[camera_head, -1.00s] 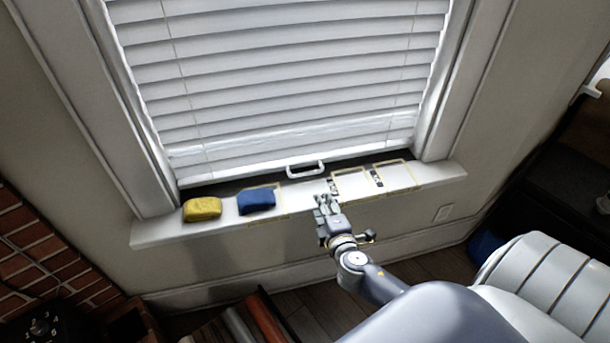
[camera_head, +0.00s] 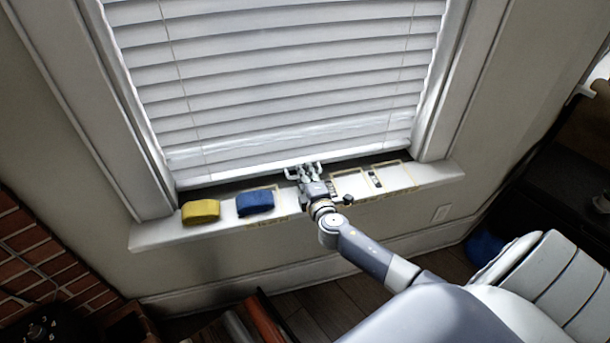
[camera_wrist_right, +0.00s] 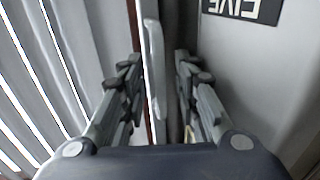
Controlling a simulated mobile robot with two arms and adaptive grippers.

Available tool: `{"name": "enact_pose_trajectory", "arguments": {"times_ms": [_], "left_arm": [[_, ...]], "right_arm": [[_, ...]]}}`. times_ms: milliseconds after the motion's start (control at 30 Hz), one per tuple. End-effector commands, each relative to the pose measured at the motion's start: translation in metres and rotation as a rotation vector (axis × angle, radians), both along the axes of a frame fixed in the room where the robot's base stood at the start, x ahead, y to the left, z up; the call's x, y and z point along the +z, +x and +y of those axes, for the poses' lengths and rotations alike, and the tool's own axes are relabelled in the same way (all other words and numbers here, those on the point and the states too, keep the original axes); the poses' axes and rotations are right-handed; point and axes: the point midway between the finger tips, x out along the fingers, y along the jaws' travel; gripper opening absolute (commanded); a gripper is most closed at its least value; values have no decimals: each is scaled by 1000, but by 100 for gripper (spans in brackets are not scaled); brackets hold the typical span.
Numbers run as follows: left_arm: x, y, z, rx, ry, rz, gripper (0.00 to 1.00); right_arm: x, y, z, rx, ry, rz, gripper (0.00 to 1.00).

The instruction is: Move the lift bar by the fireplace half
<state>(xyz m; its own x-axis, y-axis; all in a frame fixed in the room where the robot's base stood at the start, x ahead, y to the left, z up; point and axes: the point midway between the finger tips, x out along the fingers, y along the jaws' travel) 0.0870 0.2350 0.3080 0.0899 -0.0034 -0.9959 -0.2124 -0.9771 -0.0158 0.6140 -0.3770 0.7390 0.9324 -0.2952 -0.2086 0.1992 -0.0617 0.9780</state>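The lift bar, a white handle at the bottom edge of the blind (camera_head: 290,90), shows in the right wrist view (camera_wrist_right: 154,65) as a pale bar between my fingers. In the head view it is mostly hidden behind my right gripper (camera_head: 303,171). The right gripper reaches over the window sill to the bar. Its two fingers are apart, one on each side of the bar, with visible gaps in the right wrist view (camera_wrist_right: 158,68). My left gripper is not in view.
The white sill (camera_head: 158,234) holds a yellow block (camera_head: 200,211) and a blue block (camera_head: 255,202) to the left of my gripper. Pale outlined areas and dark labels (camera_head: 375,180) lie to the right. A brick surface (camera_head: 25,240) is at the far left.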

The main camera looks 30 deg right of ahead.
Motion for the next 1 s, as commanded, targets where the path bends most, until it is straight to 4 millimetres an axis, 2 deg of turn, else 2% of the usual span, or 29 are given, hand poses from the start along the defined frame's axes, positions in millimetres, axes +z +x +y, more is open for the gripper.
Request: {"name": "enact_pose_trajectory", "arguments": {"times_ms": [367,400,500,533,833,1000], "left_arm": [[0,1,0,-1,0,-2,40],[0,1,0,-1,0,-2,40],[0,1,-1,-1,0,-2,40],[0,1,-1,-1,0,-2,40],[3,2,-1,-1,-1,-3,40],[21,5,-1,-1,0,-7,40]], "right_arm": [[-2,6,-2,1,1,1,29],[-2,6,-2,1,1,1,24],[-2,6,-2,1,1,1,2],[-2,6,-2,0,1,1,0],[3,8,-2,0,1,1,0],[27,19,-2,0,1,-3,0]]}}
